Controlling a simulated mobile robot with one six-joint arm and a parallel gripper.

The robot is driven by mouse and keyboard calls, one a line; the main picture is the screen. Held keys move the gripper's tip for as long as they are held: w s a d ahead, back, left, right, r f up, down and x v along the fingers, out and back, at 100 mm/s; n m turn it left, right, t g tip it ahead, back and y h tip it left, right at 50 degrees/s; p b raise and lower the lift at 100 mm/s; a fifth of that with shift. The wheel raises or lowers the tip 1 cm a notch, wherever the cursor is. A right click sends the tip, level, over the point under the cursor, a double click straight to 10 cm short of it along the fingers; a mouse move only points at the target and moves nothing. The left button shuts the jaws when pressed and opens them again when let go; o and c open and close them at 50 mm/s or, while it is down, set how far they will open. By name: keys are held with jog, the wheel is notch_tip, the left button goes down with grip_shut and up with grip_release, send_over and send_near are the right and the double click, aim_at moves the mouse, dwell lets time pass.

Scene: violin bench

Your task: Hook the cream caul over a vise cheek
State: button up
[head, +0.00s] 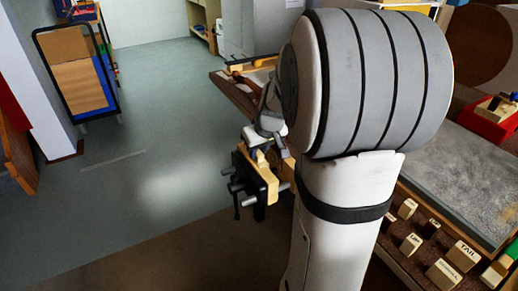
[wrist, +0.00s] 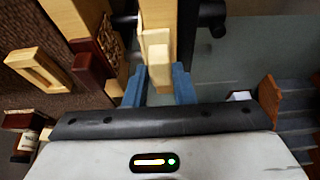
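The cream caul (wrist: 157,52) is a pale stepped block between the blue fingertips of my gripper (wrist: 160,85) in the wrist view. The fingers sit close against its two sides, and my gripper looks shut on it. Just beyond the caul is a tan wooden vise cheek (wrist: 158,12), in line with it; I cannot tell whether they touch. In the head view the vise (head: 241,186) has dark metal parts and a light wooden cheek (head: 262,178) at the bench end. My gripper (head: 262,150) is just above it, partly hidden by my arm.
In the wrist view, a cream frame-like block (wrist: 38,68) and a dark red block (wrist: 90,62) lie left of my gripper. Labelled wooden blocks (head: 442,272) stand on the bench's right side. A red box (head: 490,120) is farther right. The floor left of the vise is clear.

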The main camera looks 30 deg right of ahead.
jog(key=o, duration=0.4)
jog(key=shift+o, duration=0.2)
jog(key=shift+r, duration=0.1)
jog(key=p+v, duration=0.2)
jog(key=v, duration=0.5)
jog(key=shift+r, duration=0.3)
jog(key=shift+s, duration=0.15)
